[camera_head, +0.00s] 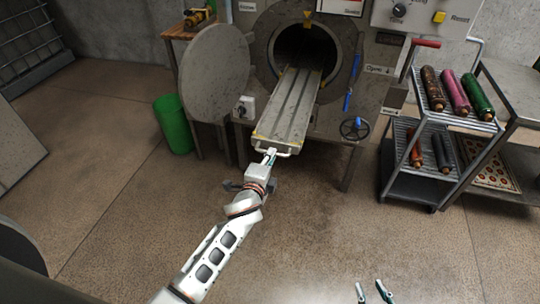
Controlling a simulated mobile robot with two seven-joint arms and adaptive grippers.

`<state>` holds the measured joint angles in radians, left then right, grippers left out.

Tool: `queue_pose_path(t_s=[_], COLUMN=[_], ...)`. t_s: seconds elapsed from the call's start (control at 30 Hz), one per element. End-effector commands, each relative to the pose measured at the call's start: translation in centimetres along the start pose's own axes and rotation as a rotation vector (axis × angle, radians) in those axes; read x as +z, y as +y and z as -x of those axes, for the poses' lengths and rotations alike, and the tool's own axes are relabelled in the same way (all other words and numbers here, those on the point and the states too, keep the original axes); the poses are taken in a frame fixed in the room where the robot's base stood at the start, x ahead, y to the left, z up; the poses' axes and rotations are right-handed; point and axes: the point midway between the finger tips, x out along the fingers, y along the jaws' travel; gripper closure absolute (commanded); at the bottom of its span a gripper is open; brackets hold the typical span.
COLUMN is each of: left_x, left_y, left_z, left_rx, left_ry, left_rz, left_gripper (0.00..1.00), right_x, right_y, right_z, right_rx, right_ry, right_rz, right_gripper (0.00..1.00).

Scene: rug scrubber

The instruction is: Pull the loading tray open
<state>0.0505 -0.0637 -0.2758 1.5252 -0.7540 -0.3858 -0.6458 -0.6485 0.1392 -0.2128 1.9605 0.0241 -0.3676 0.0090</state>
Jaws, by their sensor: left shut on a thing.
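The loading tray (291,105) is a long grey metal slide. It sticks out of the dark round opening (303,52) of the machine, tilted down toward me. A pale bar handle (285,152) runs along its near end. My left gripper (269,155) is at the left part of this handle, shut on it. My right gripper (373,291) shows only its two fingertips at the bottom edge, apart and empty, far from the tray. The inner end of the tray is hidden in the opening.
A shelf cart (440,122) with rolled rugs (453,90) stands at the right. A blue lever (350,88) and a handwheel (354,129) are right of the tray. The floor in front is clear.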

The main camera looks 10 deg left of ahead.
Motion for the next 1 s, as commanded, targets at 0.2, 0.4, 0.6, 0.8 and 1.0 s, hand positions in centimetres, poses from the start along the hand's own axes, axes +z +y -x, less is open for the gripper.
queue_pose_path(t_s=[0.2,0.4,0.6,0.8,1.0], left_x=[0.00,0.01,0.02,0.01,0.01], left_y=[0.00,-0.03,-0.06,-0.05,-0.04], left_z=[0.04,0.03,0.01,0.02,0.15], left_rx=[0.000,0.000,-0.001,-0.001,-0.001], left_ry=[-0.001,-0.001,-0.001,-0.001,-0.001], left_rz=[0.000,0.000,0.000,0.000,0.000], left_gripper=[1.00,1.00,0.83,0.74,0.74], right_x=[-0.13,-0.22,-0.25,-0.24,0.04], right_y=[0.04,0.06,0.08,0.08,0.20], right_z=[0.05,0.06,0.06,0.06,0.05], right_rx=[0.000,0.001,0.001,0.001,0.002], right_ry=[0.001,0.003,0.003,0.003,-0.002], right_rz=[0.000,0.000,0.000,0.000,0.005], right_gripper=[0.68,0.68,0.68,0.68,0.68])
